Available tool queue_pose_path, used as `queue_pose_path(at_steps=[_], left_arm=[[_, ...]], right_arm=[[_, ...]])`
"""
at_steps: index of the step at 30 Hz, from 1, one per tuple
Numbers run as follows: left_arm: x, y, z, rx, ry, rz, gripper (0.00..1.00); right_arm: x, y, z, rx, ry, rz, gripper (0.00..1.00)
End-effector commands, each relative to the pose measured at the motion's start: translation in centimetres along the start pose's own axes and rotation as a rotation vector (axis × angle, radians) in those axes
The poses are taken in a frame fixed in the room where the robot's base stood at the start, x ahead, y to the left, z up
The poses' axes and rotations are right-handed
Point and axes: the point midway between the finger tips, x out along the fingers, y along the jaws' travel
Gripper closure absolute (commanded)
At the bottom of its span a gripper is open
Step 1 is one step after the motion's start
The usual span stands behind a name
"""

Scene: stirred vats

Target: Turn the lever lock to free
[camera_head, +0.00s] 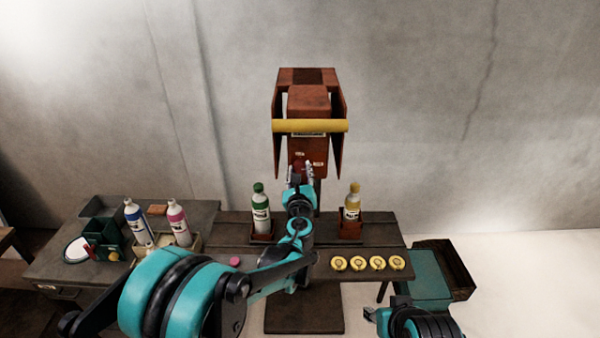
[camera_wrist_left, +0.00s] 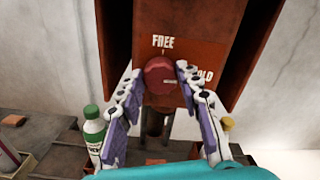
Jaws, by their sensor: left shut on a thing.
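The lever lock is a round red knob (camera_wrist_left: 160,75) on the front of a rust-red housing (camera_head: 308,103). In the left wrist view, FREE is printed above it and a partly covered label ending in "OLD" is to its right. A pale line on the knob points right, toward that label. My left gripper (camera_head: 300,170) has its two fingers on either side of the knob, shut on it, as the left wrist view (camera_wrist_left: 159,78) shows. My right gripper (camera_head: 383,313) is low at the right in the head view; its fingers are too unclear to read.
A yellow bar (camera_head: 310,126) crosses the housing above the knob. Several yellow discs (camera_head: 358,264) lie along the bench's front edge. A side table (camera_head: 50,262) with bottles is at left.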

Motion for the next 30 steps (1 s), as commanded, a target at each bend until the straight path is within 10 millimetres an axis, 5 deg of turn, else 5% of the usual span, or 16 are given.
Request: queue_pose_path(at_steps=[30], left_arm=[[0.0,0.4,-0.2,-0.908,0.0,0.001,0.94]], right_arm=[[2.6,0.0,1.9,0.0,0.0,0.0,0.6]])
